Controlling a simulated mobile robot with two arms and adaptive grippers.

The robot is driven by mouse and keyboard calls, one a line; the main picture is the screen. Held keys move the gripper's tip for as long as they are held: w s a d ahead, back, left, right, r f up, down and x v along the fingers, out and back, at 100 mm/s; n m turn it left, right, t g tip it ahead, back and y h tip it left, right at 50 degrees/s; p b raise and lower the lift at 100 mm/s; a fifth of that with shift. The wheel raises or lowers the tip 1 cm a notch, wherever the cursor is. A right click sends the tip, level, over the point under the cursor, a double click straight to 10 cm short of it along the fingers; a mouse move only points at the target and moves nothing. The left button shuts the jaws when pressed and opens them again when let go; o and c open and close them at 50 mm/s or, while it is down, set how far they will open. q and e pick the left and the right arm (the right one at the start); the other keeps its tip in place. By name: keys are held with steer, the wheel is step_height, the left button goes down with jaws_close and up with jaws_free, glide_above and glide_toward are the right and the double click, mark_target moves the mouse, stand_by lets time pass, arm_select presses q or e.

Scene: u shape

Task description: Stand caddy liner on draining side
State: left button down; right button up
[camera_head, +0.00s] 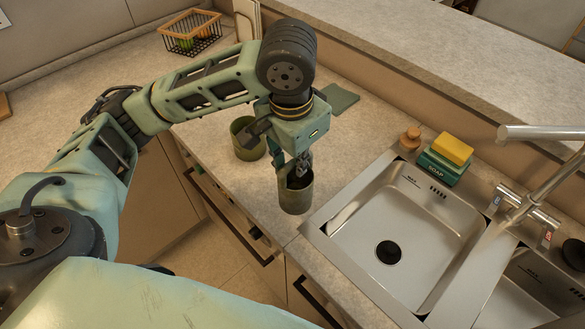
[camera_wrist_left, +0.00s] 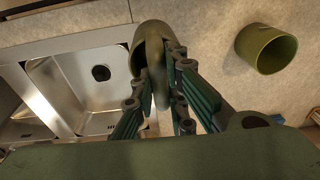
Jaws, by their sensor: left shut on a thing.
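A dark green, open-topped cylinder, which looks like the caddy liner (camera_head: 295,199), is upright near the front edge of the counter, just left of the sink. My left gripper (camera_head: 300,172) points down and is shut on its wall; the wrist view shows the fingers (camera_wrist_left: 158,82) pinching the rim of the liner (camera_wrist_left: 149,42). I cannot tell whether its base touches the counter. A similar green open container (camera_head: 247,140), probably the caddy, stands behind it to the left, apart from it; it also shows in the wrist view (camera_wrist_left: 267,48). My right gripper is not in view.
The steel sink (camera_head: 345,212) has its main basin to the right, with a tap (camera_head: 545,185) beyond. A soap box with a yellow sponge (camera_head: 453,149) and a brown bottle (camera_head: 411,138) stand behind it. A green flat mat (camera_head: 340,98) and wire basket (camera_head: 190,35) lie farther back.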

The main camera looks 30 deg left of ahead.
arm_select(q)
steer(key=w+a+f, duration=0.2)
steer(key=w+a, duration=0.1)
steer(key=p, duration=0.1)
glide_above(295, 182)
steer(key=a, duration=0.1)
step_height(295, 182, down, 5)
steer(key=shift+w+a+r, duration=0.1)
steer(key=shift+r, duration=0.05)
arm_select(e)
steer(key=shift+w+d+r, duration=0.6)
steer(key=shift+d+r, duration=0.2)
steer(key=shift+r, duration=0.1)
arm_select(q)
steer(key=c, duration=1.8)
jaws_free()
steer(key=shift+o, duration=0.2)
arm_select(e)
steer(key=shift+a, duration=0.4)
